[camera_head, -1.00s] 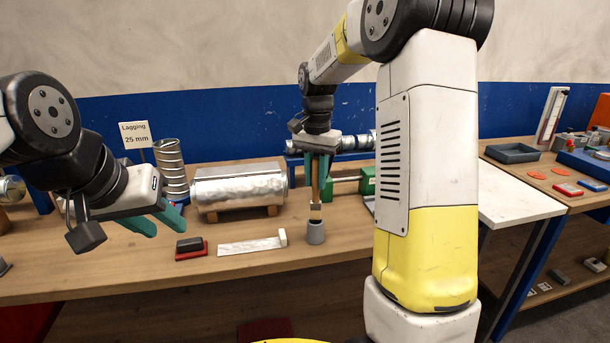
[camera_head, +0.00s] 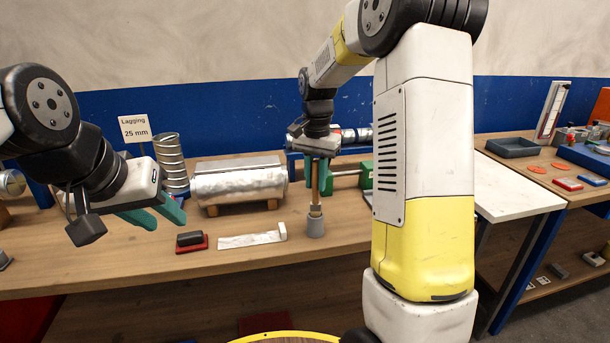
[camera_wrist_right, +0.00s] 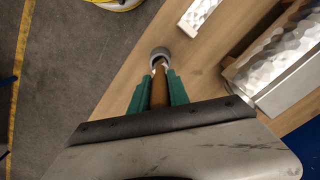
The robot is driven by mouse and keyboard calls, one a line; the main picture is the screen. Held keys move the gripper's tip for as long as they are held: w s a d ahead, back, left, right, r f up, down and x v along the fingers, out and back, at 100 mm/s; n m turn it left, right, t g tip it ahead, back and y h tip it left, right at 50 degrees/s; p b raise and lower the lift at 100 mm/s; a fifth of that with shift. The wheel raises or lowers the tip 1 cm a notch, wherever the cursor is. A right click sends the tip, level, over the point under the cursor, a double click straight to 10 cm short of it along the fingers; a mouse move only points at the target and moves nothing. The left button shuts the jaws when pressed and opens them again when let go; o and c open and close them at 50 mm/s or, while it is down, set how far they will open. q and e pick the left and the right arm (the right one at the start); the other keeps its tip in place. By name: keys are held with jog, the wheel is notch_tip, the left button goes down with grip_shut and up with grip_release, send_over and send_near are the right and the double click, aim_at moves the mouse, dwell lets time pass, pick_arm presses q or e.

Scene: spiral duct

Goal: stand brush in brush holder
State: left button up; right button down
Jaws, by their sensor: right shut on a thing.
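The brush (camera_head: 315,190) has a brown wooden handle and hangs upright, head down. My right gripper (camera_head: 318,183) is shut on its handle; it also shows in the right wrist view (camera_wrist_right: 159,92). The brush's lower end is at the mouth of the grey brush holder (camera_head: 316,229), a small tapered cup standing on the bench. The head looks partly inside the cup, and how deep it sits is hidden. The holder's rim also shows in the right wrist view (camera_wrist_right: 160,52). My left gripper (camera_head: 162,216) is open and empty above the bench's left part.
A metal-clad cylinder (camera_head: 240,184) on wooden blocks lies left of the holder. A strip with a white end block (camera_head: 250,240) and a black block on a red base (camera_head: 190,241) lie in front. A spiral duct (camera_head: 171,163) stands behind. Bench to the holder's right is partly hidden by my arm.

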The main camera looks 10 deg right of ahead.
aim_at(316, 161)
jog(key=shift+f, duration=1.9)
jog(key=c, duration=1.2)
grip_release()
jog(key=shift+o, duration=0.2)
notch_tip(316, 161, up, 8)
jog(key=shift+f, duration=0.1)
